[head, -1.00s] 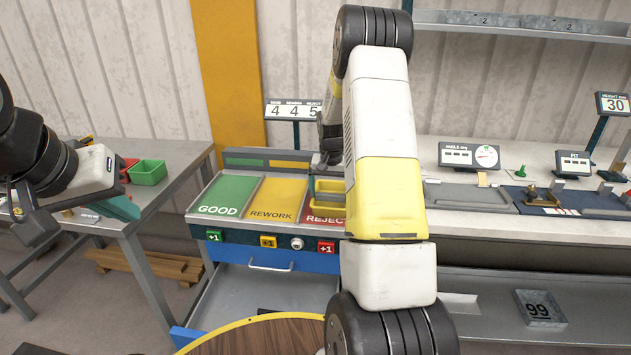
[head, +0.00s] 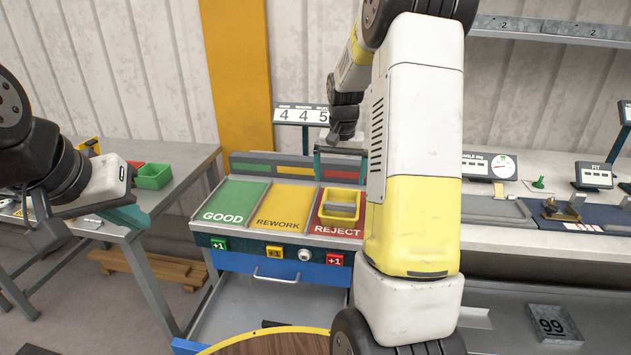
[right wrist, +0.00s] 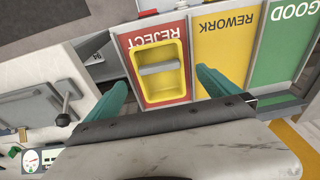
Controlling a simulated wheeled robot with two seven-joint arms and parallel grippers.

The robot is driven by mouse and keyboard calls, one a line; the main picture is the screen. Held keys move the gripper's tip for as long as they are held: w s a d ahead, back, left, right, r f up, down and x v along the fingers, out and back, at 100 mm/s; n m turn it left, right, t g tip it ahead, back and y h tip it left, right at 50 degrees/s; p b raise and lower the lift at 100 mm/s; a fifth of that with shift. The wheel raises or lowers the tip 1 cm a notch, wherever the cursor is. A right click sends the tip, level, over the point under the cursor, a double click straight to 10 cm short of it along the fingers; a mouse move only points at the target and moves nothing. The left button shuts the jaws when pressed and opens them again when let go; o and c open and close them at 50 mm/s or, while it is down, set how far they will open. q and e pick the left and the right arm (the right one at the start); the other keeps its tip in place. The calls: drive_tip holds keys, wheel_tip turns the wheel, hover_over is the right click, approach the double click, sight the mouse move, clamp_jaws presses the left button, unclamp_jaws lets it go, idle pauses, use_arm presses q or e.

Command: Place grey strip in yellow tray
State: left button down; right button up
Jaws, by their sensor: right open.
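The yellow tray (head: 327,212) sits on the red REJECT panel. It also shows in the right wrist view (right wrist: 163,97). The grey strip (right wrist: 158,68) lies crosswise inside the tray; it shows in the head view (head: 343,211) too. My right gripper (head: 341,163) is open and empty above and behind the tray. In the right wrist view its two teal fingers (right wrist: 160,80) stand apart, on either side of the tray in the picture. My left gripper (head: 122,213) is at the far left near the side table, with one teal finger clear; its opening cannot be made out.
The green GOOD panel (head: 232,202) and yellow REWORK panel (head: 287,205) lie left of REJECT. A counter display (head: 301,115) stands behind. A green bin (head: 153,176) is on the left table. Gauges and fixtures stand on the right bench. My right arm hides part of the bench.

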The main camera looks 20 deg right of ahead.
drive_tip(key=s+a+r+n+t+y, duration=0.1)
drive_tip(key=s+a+r+n+t, duration=0.1)
drive_tip(key=s+a+r, duration=0.6)
drive_tip(key=s+a+r+n+t+y, duration=0.1)
drive_tip(key=s+a+r+n, duration=0.15)
drive_tip(key=s+r, duration=0.6)
drive_tip(key=s+a+f+n+t, duration=0.1)
drive_tip(key=s+a+f, duration=0.1)
drive_tip(key=s, duration=0.8)
drive_tip(key=shift+s+a+f+t+y, duration=0.2)
drive_tip(key=shift+a+f+t+y, duration=0.15)
drive_tip(key=shift+a, duration=0.45)
